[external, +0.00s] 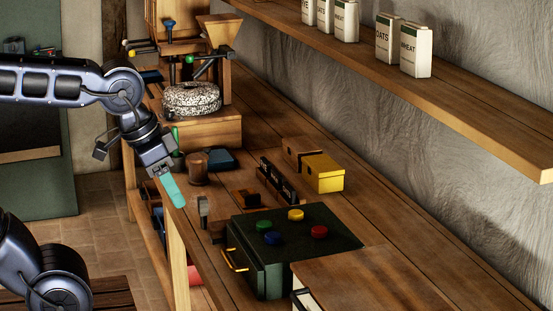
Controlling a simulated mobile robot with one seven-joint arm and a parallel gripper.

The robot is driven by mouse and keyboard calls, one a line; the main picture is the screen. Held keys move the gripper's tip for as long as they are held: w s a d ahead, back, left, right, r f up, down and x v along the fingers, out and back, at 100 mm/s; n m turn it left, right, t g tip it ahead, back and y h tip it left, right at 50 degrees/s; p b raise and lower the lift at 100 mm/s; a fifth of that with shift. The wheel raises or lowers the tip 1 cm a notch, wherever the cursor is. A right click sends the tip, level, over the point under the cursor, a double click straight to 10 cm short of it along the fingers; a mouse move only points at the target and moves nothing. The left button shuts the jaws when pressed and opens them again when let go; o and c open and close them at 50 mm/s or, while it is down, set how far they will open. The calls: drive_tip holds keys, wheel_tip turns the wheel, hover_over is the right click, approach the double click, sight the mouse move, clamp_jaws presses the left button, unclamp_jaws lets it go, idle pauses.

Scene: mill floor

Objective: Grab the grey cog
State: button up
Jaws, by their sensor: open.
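I cannot pick out a grey cog for certain in the external view. A small grey upright piece (203,206) stands near the front edge of the bench, but it is too small to tell what it is. My gripper (174,190) points down at the bench's left edge, left of that piece and apart from it. One teal finger shows clearly; the other is not distinct. The gripper is open, and I see nothing held in it.
The long wooden bench (375,215) holds a speckled millstone (192,98), a brown round pot (197,168), a yellow box (324,174) and a dark green chest (270,265) with coloured knobs. A wall shelf (470,100) carries several cartons.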

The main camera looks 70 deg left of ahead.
drive_tip(key=w+a+n+g, duration=0.1)
drive_tip(key=w+a+n, duration=0.4)
drive_tip(key=w+a, duration=0.5)
drive_tip(key=n+g, duration=0.4)
drive_tip(key=n, duration=0.8)
hover_over(203, 212)
drive_tip(key=a, duration=0.1)
wheel_tip(203, 212, down, 22)
drive_tip(key=shift+w+a+r, duration=0.1)
drive_tip(key=shift+w+r, duration=0.05)
drive_tip(key=shift+r, duration=0.05)
drive_tip(key=shift+a+f, duration=0.2)
drive_tip(key=shift+f, duration=0.25)
wheel_tip(203, 212, down, 10)
drive_tip(key=shift+f, duration=0.1)
clamp_jaws()
